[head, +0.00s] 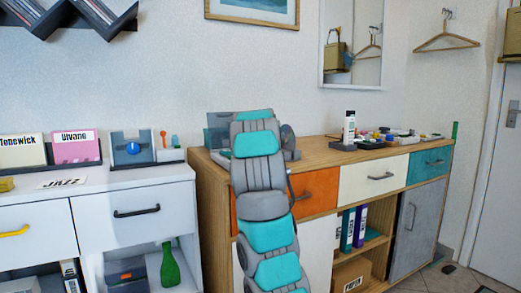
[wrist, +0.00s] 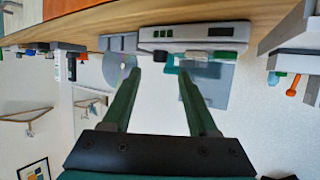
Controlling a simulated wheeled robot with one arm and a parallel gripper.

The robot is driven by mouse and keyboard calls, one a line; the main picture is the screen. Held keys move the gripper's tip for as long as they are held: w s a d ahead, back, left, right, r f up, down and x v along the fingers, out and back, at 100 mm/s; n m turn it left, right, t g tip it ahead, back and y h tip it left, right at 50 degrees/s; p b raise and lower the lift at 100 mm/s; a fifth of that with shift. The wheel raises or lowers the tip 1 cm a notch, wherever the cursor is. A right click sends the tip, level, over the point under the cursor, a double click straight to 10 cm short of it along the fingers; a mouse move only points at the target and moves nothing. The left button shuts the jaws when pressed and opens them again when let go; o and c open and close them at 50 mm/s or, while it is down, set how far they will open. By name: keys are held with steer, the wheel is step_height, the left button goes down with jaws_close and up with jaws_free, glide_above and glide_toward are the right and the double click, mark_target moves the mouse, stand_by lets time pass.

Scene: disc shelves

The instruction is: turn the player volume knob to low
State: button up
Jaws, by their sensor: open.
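The player (wrist: 190,36) is a pale grey unit on the wooden sideboard, upside down in the wrist view. Its front carries a dark display and small buttons.
A shiny disc (wrist: 117,68) stands beside the player.

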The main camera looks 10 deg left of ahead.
steer(key=p+x, duration=0.3)
steer(key=x, duration=0.2)
steer(key=shift+w+r+p, duration=0.1)
steer(key=shift+w+p, duration=0.25)
steer(key=shift+p, duration=0.05)
steer(key=shift+w+f, duration=0.3)
steer(key=shift+w, duration=0.05)
jaws_close()
